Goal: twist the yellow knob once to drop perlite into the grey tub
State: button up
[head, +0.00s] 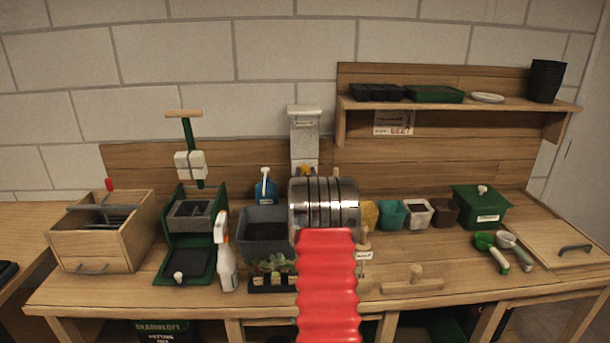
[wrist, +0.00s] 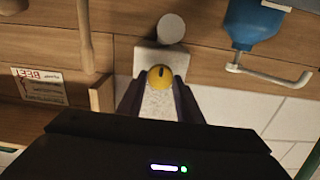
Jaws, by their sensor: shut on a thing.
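The perlite dispenser (head: 304,125) is a pale upright column with a speckled window against the back board. Its yellow knob (head: 307,170) peeks out above my arm's steel wrist. In the wrist view, which is upside down, the yellow knob (wrist: 160,76) shows a dark slot mark pointing about straight along the column. My gripper (wrist: 159,92) has its dark fingers on both sides of the knob, shut on it. A grey round thing (wrist: 171,28) shows beyond the dispenser's foot; I cannot tell whether it is the grey tub. In the head view my arm hides the space under the dispenser.
A dark grey bin (head: 262,240) and blue bottle (head: 265,188) stand left of my arm. Small coloured pots (head: 391,213) and a green box (head: 482,205) stand right. A spray bottle (head: 226,262) is front left.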

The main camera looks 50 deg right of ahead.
jog(key=shift+d+r+m, duration=0.1)
jog(key=shift+m, duration=0.2)
jog(key=m, duration=0.4)
jog(key=shift+d, duration=0.1)
jog(key=m, duration=0.4)
jog(key=shift+s+m, duration=0.15)
jog(key=shift+m, duration=0.25)
jog(key=m, duration=0.4)
jog(key=shift+d+m, duration=0.1)
jog(key=shift+m, duration=0.2)
jog(key=shift+s+f+m, duration=0.1)
jog(key=shift+f+m, duration=0.05)
jog(key=shift+m, duration=0.8)
jog(key=shift+f+m, duration=0.1)
jog(key=shift+m, duration=0.85)
jog(key=o, duration=1)
